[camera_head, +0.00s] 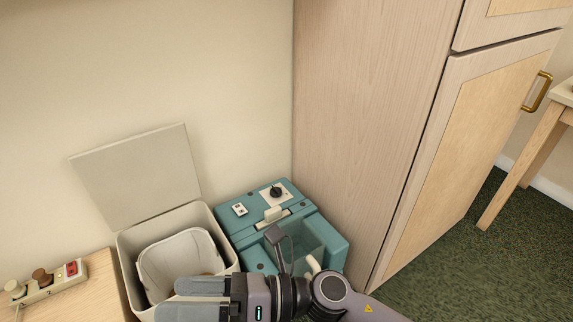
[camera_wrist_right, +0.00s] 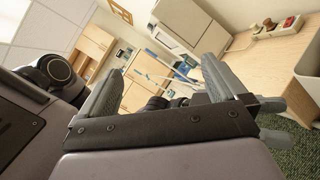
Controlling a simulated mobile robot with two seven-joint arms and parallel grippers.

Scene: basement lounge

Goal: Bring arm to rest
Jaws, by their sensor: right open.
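My right gripper (camera_head: 196,297) shows at the bottom of the head view, its grey fingers pointing left. It is in front of the open bin and low in the picture. In the right wrist view the two fingers (camera_wrist_right: 157,95) stand apart with nothing between them. My right arm comes in from the lower right. My left gripper does not show for certain in either view.
An open bin (camera_head: 125,250) with its lid raised stands beside a teal machine (camera_head: 333,243). A tall wooden cabinet (camera_head: 365,110) is on the right. A wooden surface (camera_head: 88,297) holds a power strip (camera_head: 45,288). Green carpet (camera_head: 440,270) is clear at lower right.

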